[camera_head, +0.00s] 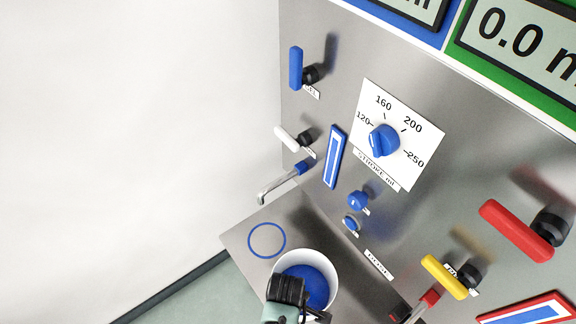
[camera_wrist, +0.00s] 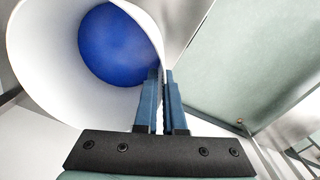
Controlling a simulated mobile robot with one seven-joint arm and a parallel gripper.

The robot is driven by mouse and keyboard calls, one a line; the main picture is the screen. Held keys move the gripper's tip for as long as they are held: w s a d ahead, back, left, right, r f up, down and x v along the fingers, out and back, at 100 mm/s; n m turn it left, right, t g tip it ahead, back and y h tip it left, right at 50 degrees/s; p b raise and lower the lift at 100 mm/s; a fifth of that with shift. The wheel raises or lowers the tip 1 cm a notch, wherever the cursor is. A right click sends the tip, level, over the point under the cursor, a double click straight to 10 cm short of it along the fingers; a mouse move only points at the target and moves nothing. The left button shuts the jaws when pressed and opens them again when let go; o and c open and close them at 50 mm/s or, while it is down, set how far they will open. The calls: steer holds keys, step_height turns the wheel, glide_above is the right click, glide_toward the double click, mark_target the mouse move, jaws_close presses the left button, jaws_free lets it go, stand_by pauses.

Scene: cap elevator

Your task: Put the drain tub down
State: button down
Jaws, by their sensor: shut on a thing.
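The drain tub (camera_head: 328,267) is a round white tub with a blue inside bottom. In the head view it is at the bottom centre, over or close to the front edge of the metal shelf (camera_head: 247,233); I cannot tell whether it touches the shelf. My gripper (camera_head: 293,288) is at the near side of the tub. In the wrist view my gripper (camera_wrist: 162,85) is shut on the wall of the tub (camera_wrist: 45,60), one finger inside and one outside. The tub looks empty, with its blue bottom (camera_wrist: 118,43) showing. Its underside is hidden.
A blue ring mark (camera_head: 267,240) lies on the shelf left of the tub, under a bent metal spout (camera_head: 278,186). The steel panel behind carries a dial (camera_head: 384,140), a white handle (camera_head: 287,138), a yellow handle (camera_head: 444,277) and a red handle (camera_head: 516,230).

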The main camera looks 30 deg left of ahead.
steer(key=c, duration=1)
jaws_free()
step_height(320, 180, up, 12)
steer(key=shift+s, duration=0.15)
steer(key=shift+r, duration=0.1)
